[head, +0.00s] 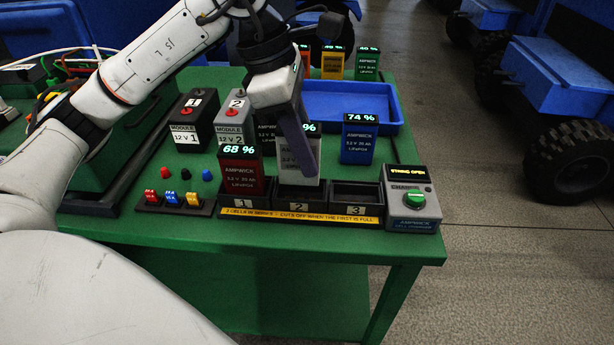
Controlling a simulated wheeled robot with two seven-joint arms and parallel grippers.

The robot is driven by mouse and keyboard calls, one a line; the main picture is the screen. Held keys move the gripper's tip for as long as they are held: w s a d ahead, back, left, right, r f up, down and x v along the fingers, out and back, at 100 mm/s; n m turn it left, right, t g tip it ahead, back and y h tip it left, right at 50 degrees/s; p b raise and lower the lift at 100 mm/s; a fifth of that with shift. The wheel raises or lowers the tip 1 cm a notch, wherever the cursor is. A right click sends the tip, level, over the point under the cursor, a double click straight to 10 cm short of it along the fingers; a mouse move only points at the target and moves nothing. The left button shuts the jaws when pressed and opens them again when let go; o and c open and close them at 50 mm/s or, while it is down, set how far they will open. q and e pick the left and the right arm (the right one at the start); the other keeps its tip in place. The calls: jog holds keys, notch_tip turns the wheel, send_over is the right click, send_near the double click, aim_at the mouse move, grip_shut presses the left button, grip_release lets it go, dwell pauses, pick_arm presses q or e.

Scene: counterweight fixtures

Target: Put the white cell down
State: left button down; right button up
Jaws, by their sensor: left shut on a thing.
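The white cell (290,167) is upright in my left gripper (304,158), which is shut on it from above. A finger covers part of its front and its readout. Its lower end shows at the back of slot 2 of the black charging rack (298,204); I cannot tell whether it touches the slot. The red cell (241,178), reading 68 %, stands in slot 1. Slot 3 (356,193) is empty. The blue cell (358,145), reading 74 %, stands behind slot 3. My right gripper is not in view.
The charger box (413,200), reading STRING OPEN, stands right of the rack. Two 12 V modules (192,125) and a partly hidden black cell (267,146) stand behind. A blue tray (391,112) and more cells (367,65) are farther back. Coloured plugs (172,199) lie left.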

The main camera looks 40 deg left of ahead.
pick_arm(q)
notch_tip(320, 180, down, 4)
jog(key=shift+f+b, duration=0.2)
jog(key=shift+b, duration=0.15)
jog(key=shift+f, duration=0.2)
jog(key=c, duration=1.5)
grip_release()
jog(key=shift+o, duration=0.2)
jog(key=shift+r, duration=0.25)
jog(key=p+v, duration=0.1)
jog(key=v, duration=0.9)
jog(key=shift+r+p, duration=0.25)
jog(key=shift+p, duration=0.1)
jog(key=shift+s+a+r, duration=0.15)
jog(key=shift+a+r, duration=0.05)
jog(key=shift+r, duration=0.5)
